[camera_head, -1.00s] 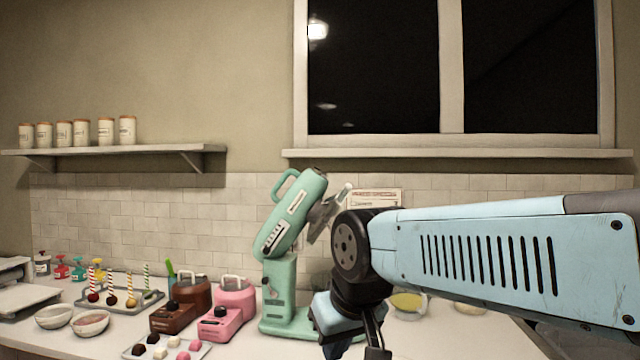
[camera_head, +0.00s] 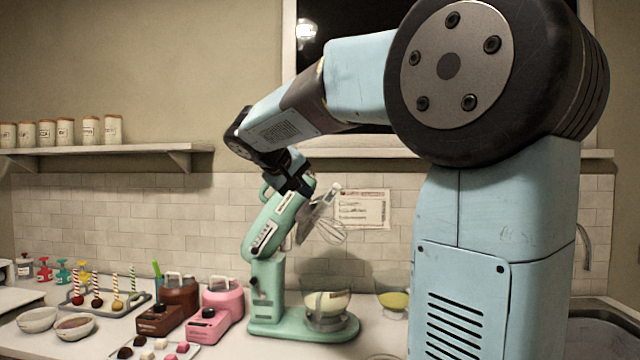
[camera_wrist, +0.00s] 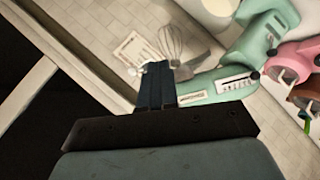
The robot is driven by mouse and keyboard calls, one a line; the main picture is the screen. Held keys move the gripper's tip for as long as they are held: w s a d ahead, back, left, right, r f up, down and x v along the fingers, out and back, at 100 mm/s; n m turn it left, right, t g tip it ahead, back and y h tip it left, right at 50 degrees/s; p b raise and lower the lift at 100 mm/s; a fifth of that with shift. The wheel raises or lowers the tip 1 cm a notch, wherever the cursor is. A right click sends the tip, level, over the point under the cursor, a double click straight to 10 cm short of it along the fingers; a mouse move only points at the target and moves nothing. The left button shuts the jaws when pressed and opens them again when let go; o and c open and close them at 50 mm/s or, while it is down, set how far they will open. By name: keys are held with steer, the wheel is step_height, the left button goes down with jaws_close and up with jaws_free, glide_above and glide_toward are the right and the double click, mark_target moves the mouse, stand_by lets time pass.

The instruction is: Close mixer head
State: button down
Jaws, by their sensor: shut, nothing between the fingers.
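The mint-green stand mixer (camera_head: 265,285) stands on the counter with its head (camera_head: 268,228) tilted up and a whisk (camera_head: 331,232) hanging out over a glass bowl (camera_head: 326,306) with pale contents. My gripper (camera_head: 303,188) is at the raised top end of the head, pointing down, its fingers shut with nothing between them. Whether it touches the head is hard to tell. In the wrist view the shut fingers (camera_wrist: 155,85) lie beside the mixer head (camera_wrist: 215,84), with the whisk (camera_wrist: 174,48) just beyond.
A pink machine (camera_head: 222,300) and a brown one (camera_head: 176,300) stand close left of the mixer. A bowl of yellow contents (camera_head: 393,300) is to its right. A paper card (camera_head: 362,209) is on the tiled wall behind. A sink (camera_head: 600,335) is at the far right.

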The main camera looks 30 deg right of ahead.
steer(key=w+r+h, duration=0.3)
steer(key=w+r, duration=0.3)
steer(key=w, duration=0.4)
glide_above(325, 199)
steer(key=shift+m, duration=0.4)
steer(key=shift+a+f, duration=0.1)
steer(key=shift+f, duration=2.4)
